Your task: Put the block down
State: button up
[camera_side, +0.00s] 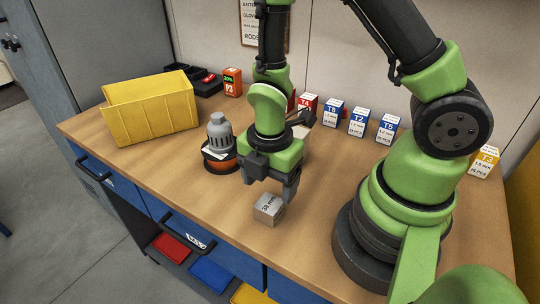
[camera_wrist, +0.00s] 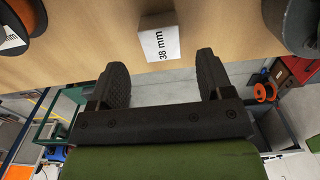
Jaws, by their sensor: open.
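The block (camera_side: 268,208) is a small grey-beige cube marked "38 mm". It rests on the wooden bench top (camera_side: 330,205) near its front edge. It also shows in the wrist view (camera_wrist: 160,42), at the top centre beyond the fingertips. My gripper (camera_side: 270,188) is open and empty, with its fingers above and close to the block in the side view. In the wrist view my gripper (camera_wrist: 162,75) has a wide gap between its two dark fingers, and the block is not between them.
A yellow bin (camera_side: 152,108) stands at the back left. A grey domed item on an orange spool (camera_side: 219,148) stands left of my gripper. Several small labelled boxes (camera_side: 357,121) line the back wall. An orange box (camera_side: 232,82) stands near black trays. The front left of the bench is clear.

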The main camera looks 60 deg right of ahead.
notch_tip(320, 180, up, 6)
notch_tip(320, 180, up, 11)
jog(key=m+t+y, duration=0.1)
jog(key=m+t, duration=0.3)
jog(key=m, duration=0.7)
send_over(270, 201)
jog(key=s+d, duration=0.1)
jog(key=s+r+m+t+y, duration=0.1)
jog(key=s+r+m+t, duration=0.2)
jog(key=m, duration=0.8)
jog(key=v, duration=0.5)
jog(key=shift+a, duration=0.35)
